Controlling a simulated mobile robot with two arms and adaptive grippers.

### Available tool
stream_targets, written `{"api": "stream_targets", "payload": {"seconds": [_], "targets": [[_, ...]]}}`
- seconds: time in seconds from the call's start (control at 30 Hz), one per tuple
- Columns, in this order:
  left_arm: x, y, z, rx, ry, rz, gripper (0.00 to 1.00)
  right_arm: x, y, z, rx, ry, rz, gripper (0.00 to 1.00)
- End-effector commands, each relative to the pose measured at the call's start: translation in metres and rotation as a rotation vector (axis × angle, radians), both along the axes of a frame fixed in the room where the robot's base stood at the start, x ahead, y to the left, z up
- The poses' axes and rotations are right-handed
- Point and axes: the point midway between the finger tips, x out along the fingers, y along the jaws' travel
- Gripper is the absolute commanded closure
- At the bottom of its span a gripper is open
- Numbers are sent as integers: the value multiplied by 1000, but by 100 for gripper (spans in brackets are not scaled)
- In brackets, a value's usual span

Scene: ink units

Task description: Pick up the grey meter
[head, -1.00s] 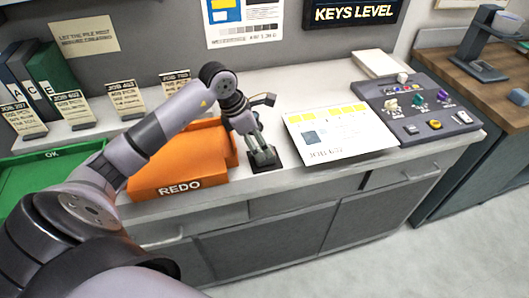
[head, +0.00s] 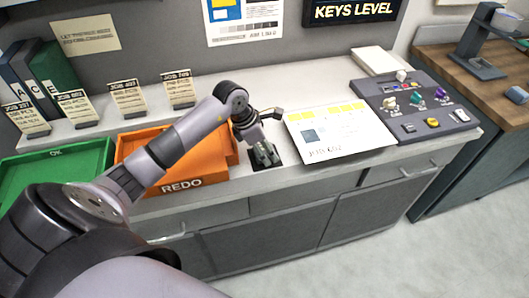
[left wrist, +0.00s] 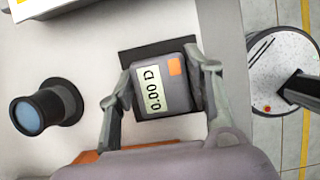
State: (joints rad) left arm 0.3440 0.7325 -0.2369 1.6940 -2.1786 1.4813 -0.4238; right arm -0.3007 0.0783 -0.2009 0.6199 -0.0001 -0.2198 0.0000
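The grey meter (left wrist: 164,86) lies on a black mat (left wrist: 160,45) in the left wrist view. It has a pale display reading 0.00 D and an orange square. My left gripper (left wrist: 163,72) is open, with one finger on either side of the meter. The gaps between fingers and meter are narrow, and I cannot see clear contact. In the head view my left gripper (head: 265,158) is low over the mat, and its fingers mostly hide the meter. My right gripper is not in view.
An orange REDO tray (head: 205,177) stands close left of the gripper, with a green OK tray (head: 88,157) beyond. A printed sheet (head: 350,148) and control panel (head: 405,125) lie right. A black cylinder with a blue lens (left wrist: 47,108) stands near the meter.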

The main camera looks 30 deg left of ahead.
Motion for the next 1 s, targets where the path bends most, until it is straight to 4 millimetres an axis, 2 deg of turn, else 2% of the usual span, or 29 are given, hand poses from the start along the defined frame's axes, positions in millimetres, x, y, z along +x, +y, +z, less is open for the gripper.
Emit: {"api": "stream_targets", "payload": {"seconds": [0.47, 0.77, 0.87, 1.0], "targets": [[0, 0, 1, 0, -1, 0, 87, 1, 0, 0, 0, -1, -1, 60], [1, 0, 3, 1, -2, 0, 87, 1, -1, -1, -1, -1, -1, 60], [1, 1, 10, 1, -4, 0, 87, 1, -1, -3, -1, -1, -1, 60], [1, 1, 29, 3, -7, 0, 87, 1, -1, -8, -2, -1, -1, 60]]}}
